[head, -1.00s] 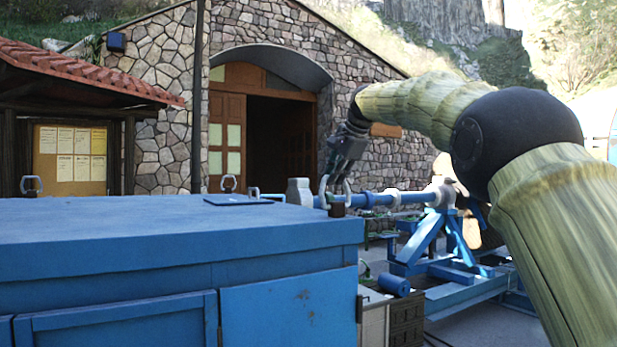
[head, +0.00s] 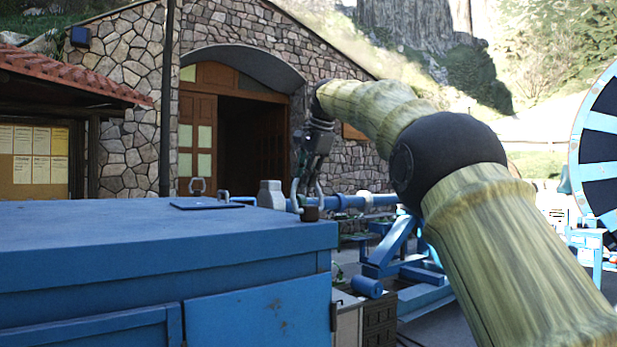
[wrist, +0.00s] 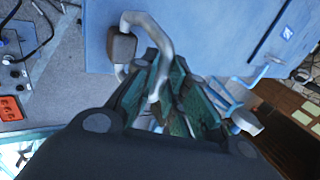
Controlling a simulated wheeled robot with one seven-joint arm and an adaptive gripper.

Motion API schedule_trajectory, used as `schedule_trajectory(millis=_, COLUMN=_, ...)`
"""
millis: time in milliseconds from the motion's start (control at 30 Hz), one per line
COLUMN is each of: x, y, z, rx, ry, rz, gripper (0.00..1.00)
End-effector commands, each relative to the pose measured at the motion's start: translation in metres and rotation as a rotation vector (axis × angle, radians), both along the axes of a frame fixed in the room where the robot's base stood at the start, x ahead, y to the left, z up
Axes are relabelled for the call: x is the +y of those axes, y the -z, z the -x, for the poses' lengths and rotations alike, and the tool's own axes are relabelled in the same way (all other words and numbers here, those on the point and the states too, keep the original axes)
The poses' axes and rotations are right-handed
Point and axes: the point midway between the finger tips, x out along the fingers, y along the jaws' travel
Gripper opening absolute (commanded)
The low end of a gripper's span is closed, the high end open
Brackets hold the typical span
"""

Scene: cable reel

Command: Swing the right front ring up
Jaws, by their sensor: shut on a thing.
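The right front ring (head: 294,195) is a grey metal loop at the near right corner of the blue box top (head: 150,237), beside a small dark block (head: 310,214). In the wrist view the ring (wrist: 143,22) curves past the dark block (wrist: 122,47) and down between my fingers. My gripper (head: 307,185) reaches down to it from above. In the wrist view my gripper (wrist: 165,88) is shut on the ring, with greenish fingers on either side of its tube. The ring's exact tilt is hard to tell.
Another grey ring (head: 197,186) stands upright at the far side of the box top, near a dark flat plate (head: 205,205). A pale block (head: 271,194) and a blue horizontal shaft (head: 350,201) lie behind my gripper. A large blue reel (head: 598,150) stands at right.

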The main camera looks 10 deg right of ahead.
Motion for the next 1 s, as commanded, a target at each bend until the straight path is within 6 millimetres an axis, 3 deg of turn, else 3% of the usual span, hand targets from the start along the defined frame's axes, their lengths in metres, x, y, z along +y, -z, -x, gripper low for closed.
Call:
schedule_trajectory(millis=33, x=0.001, y=-0.013, z=0.0, rx=-0.025, ry=0.0, rz=-0.003, gripper=0.19)
schedule_trajectory(millis=133, x=0.001, y=-0.012, z=0.0, rx=-0.023, ry=-0.001, rz=-0.003, gripper=0.35)
schedule_trajectory(millis=533, x=-0.001, y=-0.011, z=0.002, rx=-0.013, ry=0.001, rz=-0.003, gripper=0.35)
schedule_trajectory(millis=1000, x=-0.014, y=-0.064, z=0.026, rx=-0.017, ry=0.001, rz=-0.003, gripper=0.35)
